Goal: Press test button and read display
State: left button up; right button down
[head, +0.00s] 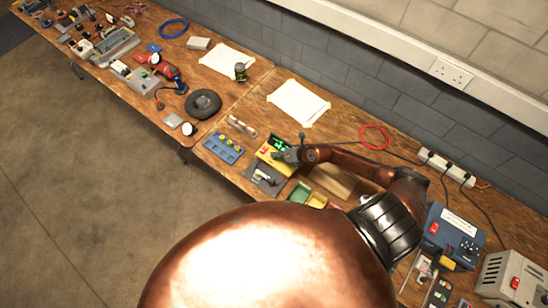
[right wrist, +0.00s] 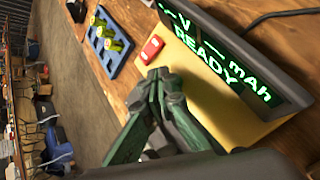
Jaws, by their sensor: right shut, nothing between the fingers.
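The tester is a yellow box with a dark, raised display housing; its yellow face (right wrist: 225,100) fills the middle of the right wrist view. It also shows in the head view (head: 265,149) on the wooden bench. Its lit green display (right wrist: 225,55) reads dashes before "V" and "mAh", with "READY" below. The red test button (right wrist: 152,48) sits on the yellow face near its far end. My right gripper (right wrist: 158,74) is shut and empty, its fingertips just short of the button in the picture; I cannot tell whether they touch the face. My left gripper is out of view.
A blue tray (head: 223,147) holding yellow-topped cells stands beside the tester. A dark tray (head: 266,178) lies in front, and green and yellow bins (head: 302,194) stand nearby. A white sheet (head: 298,102) lies behind. A power strip (head: 446,167) runs along the wall side.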

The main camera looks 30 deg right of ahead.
jog(key=shift+f, duration=0.4)
dwell(0.3)
jog(key=shift+r, duration=0.1)
jog(key=shift+r+p, duration=0.7)
jog(key=shift+r, duration=0.05)
jog(key=shift+r, duration=0.1)
notch_tip(320, 180, up, 5)
jog(key=p, duration=0.5)
jog(key=shift+p, duration=0.3)
dwell(0.5)
